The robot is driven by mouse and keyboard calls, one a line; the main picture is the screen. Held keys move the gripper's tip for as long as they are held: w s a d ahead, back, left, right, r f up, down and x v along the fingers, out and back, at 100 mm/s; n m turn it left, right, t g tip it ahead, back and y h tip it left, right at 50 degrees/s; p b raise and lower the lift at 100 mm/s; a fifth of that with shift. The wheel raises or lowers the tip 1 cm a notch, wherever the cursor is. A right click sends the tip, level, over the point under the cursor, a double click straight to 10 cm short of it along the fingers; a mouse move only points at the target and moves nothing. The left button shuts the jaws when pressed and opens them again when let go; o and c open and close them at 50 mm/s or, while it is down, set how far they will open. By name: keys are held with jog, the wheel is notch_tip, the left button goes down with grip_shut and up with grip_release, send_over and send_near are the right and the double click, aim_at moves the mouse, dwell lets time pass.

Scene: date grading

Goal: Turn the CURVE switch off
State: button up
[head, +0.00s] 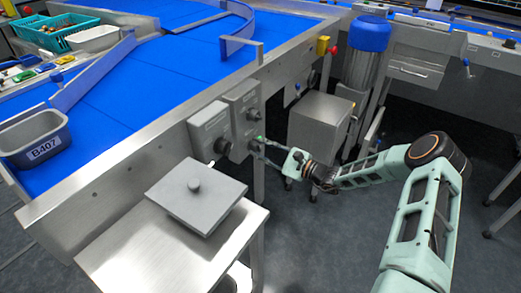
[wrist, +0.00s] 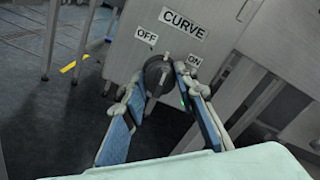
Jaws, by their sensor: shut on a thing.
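In the wrist view the CURVE switch is a dark round knob (wrist: 155,74) on a grey box (wrist: 206,22). The OFF label (wrist: 147,38) is at its upper left and the ON label (wrist: 195,62) at its right. A pale handle on the knob points up between the labels; I cannot tell its exact setting. My gripper (wrist: 160,80) has its blue-padded fingers on either side of the knob and is shut on it. In the head view my gripper (head: 257,143) is at the switch boxes on the conveyor's side, its fingertips small and partly unclear.
A nearer grey switch box (head: 208,128) adjoins the one at my gripper. A steel stand (head: 165,255) with a knobbed grey plate (head: 196,193) is close in front. A grey cabinet (head: 320,125) and a blue-topped motor (head: 370,35) stand beyond.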

jog(key=shift+n+b, duration=0.55)
jog(key=shift+n, duration=3.15)
jog(key=o, duration=1.1)
jog(key=shift+o, duration=0.2)
jog(key=v, duration=1.2)
